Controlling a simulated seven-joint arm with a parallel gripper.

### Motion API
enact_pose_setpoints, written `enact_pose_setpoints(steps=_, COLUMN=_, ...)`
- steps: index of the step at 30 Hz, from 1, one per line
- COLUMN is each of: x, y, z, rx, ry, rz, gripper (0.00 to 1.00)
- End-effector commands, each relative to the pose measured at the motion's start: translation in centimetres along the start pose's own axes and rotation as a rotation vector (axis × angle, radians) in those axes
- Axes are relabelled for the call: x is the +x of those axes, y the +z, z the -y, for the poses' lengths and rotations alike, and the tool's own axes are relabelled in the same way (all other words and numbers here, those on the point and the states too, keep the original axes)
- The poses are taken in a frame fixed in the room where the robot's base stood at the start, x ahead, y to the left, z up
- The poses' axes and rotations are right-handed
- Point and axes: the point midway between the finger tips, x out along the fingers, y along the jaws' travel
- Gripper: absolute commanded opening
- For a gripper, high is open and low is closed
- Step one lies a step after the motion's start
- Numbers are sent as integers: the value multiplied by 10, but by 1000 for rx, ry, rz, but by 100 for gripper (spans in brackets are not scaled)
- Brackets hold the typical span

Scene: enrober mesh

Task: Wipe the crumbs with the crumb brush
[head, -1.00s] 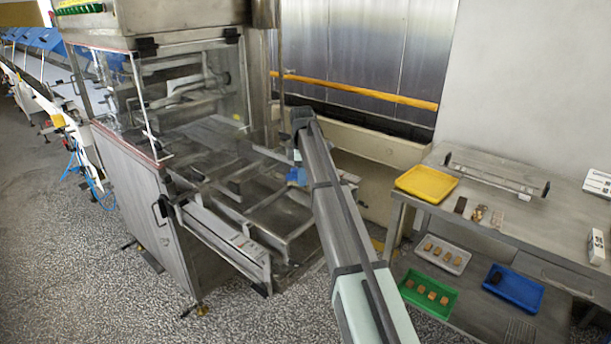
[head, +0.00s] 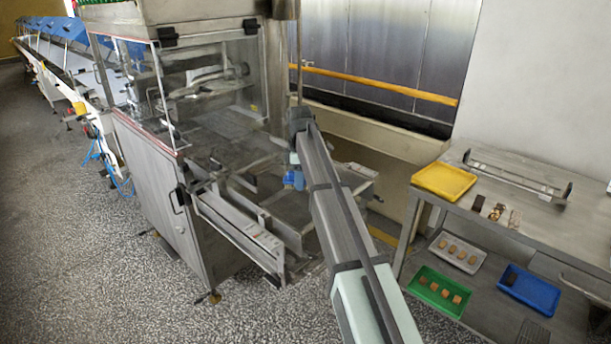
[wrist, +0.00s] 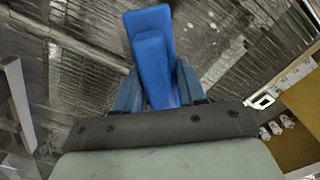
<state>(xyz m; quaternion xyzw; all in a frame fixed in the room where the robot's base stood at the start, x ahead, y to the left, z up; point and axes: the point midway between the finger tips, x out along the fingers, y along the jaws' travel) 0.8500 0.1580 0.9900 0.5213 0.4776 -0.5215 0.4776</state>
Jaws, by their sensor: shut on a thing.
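My gripper (wrist: 157,88) is shut on a blue crumb brush (wrist: 148,25), which points away from the wrist over a dark, streaked metal surface (wrist: 85,75). In the head view a small blue piece of the brush or fingers (head: 297,178) shows beside the end of my arm, which hides most of it. It is over the open front end of the enrober machine (head: 165,190). I cannot make out the crumbs for certain. I cannot tell whether the brush touches the surface.
A steel bench (head: 490,222) stands at the right with a yellow tray (head: 443,181) on top. A green tray (head: 420,292), a white tray (head: 437,240) and a blue tray (head: 545,292) are on its lower shelf. Speckled floor (head: 110,270) is clear at the left.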

Motion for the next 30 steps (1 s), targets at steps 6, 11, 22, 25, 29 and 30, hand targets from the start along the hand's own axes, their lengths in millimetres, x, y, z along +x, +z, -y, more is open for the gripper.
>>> enact_pose_setpoints(steps=6, x=0, y=-13, z=17, rx=-2, ry=-1, rz=0, gripper=12)
enact_pose_setpoints(steps=11, x=0, y=-23, z=28, rx=-1, ry=0, rz=0, gripper=12)
enact_pose_setpoints(steps=22, x=-35, y=-27, z=31, rx=0, ry=1, rz=-1, gripper=12)
enact_pose_setpoints(steps=25, x=-44, y=-27, z=31, rx=0, ry=1, rz=0, gripper=12)
enact_pose_setpoints(steps=29, x=-56, y=-27, z=31, rx=0, ry=1, rz=0, gripper=12)
enact_pose_setpoints(steps=30, x=-60, y=-27, z=31, rx=0, ry=1, rz=-1, gripper=12)
